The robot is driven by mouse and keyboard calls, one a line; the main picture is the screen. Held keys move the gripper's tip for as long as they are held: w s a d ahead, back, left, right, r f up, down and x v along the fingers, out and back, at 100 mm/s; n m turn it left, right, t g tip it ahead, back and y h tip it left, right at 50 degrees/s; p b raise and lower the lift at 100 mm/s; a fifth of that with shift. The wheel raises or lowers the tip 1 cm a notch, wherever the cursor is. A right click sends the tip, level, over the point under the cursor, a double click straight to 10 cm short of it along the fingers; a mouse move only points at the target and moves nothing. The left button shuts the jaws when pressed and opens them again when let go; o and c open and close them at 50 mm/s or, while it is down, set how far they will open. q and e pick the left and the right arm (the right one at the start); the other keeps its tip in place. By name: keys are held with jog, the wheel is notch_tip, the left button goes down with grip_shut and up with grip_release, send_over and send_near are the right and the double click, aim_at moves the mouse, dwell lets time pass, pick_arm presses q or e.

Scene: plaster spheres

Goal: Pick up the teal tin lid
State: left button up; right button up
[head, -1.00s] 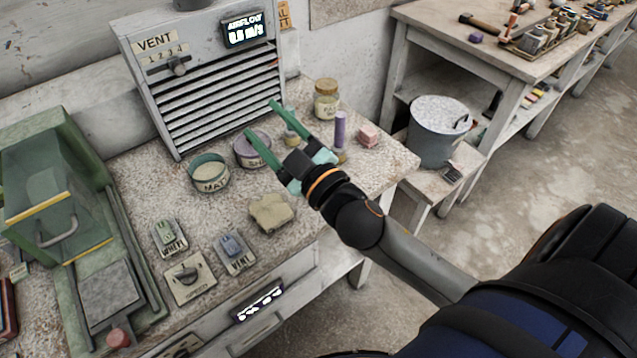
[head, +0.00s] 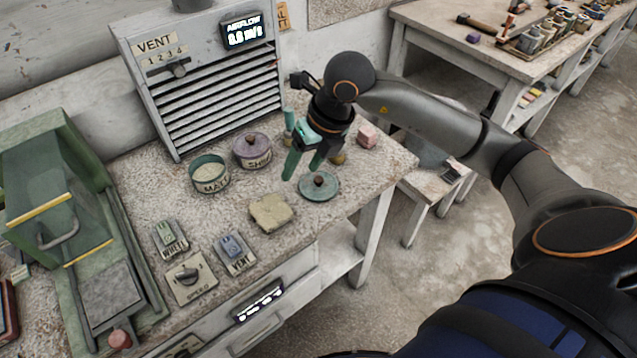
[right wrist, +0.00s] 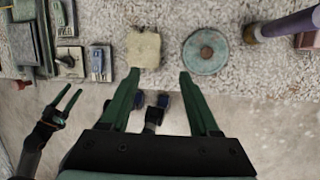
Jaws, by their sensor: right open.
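The teal tin lid (head: 318,187) lies flat near the table's front right edge, with a brown round knob on top. It also shows in the right wrist view (right wrist: 205,52), beyond the right-hand fingertip and right of the gap between the fingers. My right gripper (head: 302,172) is open and empty, fingers pointing down, above and just behind the lid in the head view. My left gripper (right wrist: 73,90) shows only in the right wrist view, at the lower left, with its teal fingers apart and empty, away from the lid.
A beige sponge-like block (head: 272,211) lies left of the lid. The open MATT tin (head: 209,176) and the lidded purple tin (head: 252,152) stand farther back. A pink block (head: 367,134) lies behind to the right. Switch plates (head: 190,277) are at front left.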

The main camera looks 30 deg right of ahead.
jog(key=d+m+h, duration=0.1)
jog(key=d+h, duration=0.2)
jog(key=d, duration=0.3)
send_near(319, 179)
jog(key=shift+x, duration=1.05)
jog(key=p+x, duration=0.1)
jog(key=x, duration=0.5)
jog(key=shift+f, duration=0.2)
grip_shut()
